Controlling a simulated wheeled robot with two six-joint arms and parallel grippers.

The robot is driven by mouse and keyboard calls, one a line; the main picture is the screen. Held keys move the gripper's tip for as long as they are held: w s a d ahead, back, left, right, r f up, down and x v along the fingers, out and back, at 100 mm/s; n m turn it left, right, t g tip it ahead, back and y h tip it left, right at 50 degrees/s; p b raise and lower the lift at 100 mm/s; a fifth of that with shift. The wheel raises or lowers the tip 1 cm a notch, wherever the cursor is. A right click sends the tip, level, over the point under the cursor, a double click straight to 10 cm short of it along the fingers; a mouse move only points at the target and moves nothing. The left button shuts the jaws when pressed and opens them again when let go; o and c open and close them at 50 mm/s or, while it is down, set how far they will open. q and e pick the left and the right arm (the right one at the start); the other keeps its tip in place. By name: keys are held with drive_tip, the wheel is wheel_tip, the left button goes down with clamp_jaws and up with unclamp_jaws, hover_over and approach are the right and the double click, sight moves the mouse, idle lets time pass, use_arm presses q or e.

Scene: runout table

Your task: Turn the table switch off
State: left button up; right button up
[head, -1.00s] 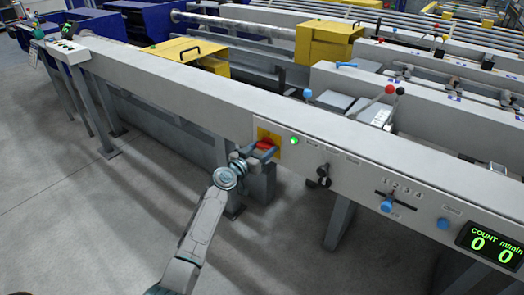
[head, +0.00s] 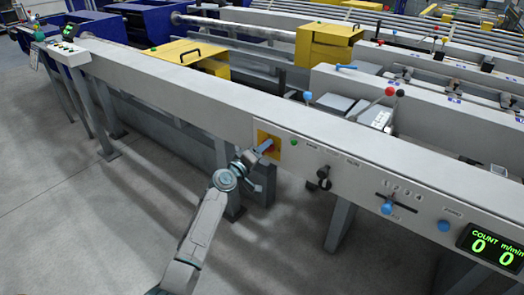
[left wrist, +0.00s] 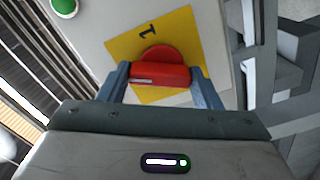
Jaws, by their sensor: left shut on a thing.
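The table switch is a red rotary knob (left wrist: 160,72) on a yellow plate (head: 275,152), mounted on the front face of the long grey table beam (head: 205,108). My left gripper (head: 264,150) reaches it from the front left. In the left wrist view my left gripper (left wrist: 160,85) has one finger on each side of the knob's red bar and is shut on it. A "1" is printed on the plate above the knob. In the head view the fingers hide most of the knob. My right gripper is not in view.
A green lamp (head: 295,142) right of the switch looks dark. Further right are a black knob (head: 323,173), a blue-knobbed slider (head: 387,207), a blue button (head: 443,224) and a counter display (head: 490,245) reading zeros. The floor in front is clear.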

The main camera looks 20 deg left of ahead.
use_arm(q)
drive_tip(key=n+p, duration=0.1)
drive_tip(key=n, duration=0.4)
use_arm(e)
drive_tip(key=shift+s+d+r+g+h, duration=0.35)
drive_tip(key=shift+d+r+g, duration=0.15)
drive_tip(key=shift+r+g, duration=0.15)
use_arm(q)
drive_tip(key=shift+n, duration=0.3)
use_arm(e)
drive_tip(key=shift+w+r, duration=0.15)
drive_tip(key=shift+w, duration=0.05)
use_arm(q)
drive_tip(key=o, duration=1)
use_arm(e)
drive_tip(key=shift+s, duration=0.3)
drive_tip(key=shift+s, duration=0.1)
